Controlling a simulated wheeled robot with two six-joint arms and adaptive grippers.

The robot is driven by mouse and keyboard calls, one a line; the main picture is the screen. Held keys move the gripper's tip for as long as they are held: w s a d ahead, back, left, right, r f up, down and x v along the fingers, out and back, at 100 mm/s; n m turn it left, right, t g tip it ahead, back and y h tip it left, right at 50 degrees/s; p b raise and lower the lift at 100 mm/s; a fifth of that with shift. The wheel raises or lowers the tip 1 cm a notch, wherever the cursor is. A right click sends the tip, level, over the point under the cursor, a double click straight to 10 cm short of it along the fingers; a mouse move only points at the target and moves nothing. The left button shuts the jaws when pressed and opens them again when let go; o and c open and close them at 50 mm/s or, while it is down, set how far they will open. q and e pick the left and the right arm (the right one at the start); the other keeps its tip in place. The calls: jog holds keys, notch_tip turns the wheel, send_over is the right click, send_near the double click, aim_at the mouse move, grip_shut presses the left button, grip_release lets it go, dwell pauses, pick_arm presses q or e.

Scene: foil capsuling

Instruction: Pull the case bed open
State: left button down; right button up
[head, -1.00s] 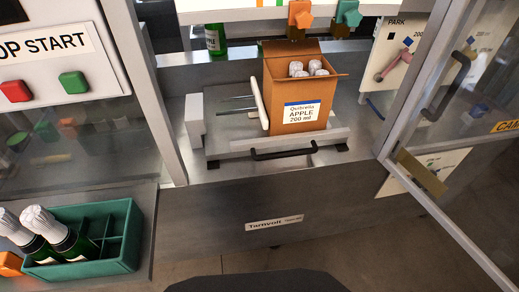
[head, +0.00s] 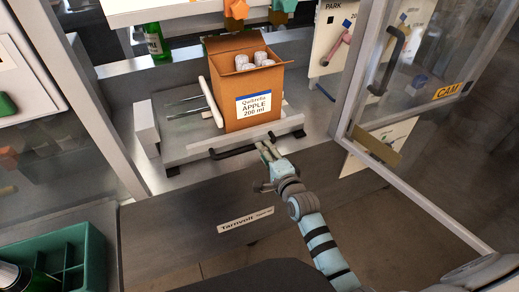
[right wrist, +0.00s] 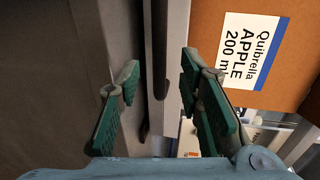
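The case bed (head: 200,147) is a grey sliding plate in the machine bay, with a black bar handle (head: 235,152) along its front edge. An orange-brown carton (head: 228,87) labelled Quibrella Apple 200 ml stands on it, with white-capped bottles showing at its open top. My right gripper (head: 264,150) is at the right end of the handle. In the right wrist view its green-padded fingers (right wrist: 160,95) are spread apart, and the dark handle (right wrist: 158,60) lies in the gap between them. I cannot tell whether either finger touches it. My left gripper is not in view.
An open glass door (head: 420,110) with a CAM label stands right of the bay. A green divided crate (head: 50,260) with a bottle is at lower left. Orange and teal parts (head: 236,10) hang above the carton. The floor before the bay is clear around my arm.

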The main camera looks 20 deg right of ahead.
jog(key=b+x, duration=0.1)
jog(key=x, duration=0.4)
grip_shut()
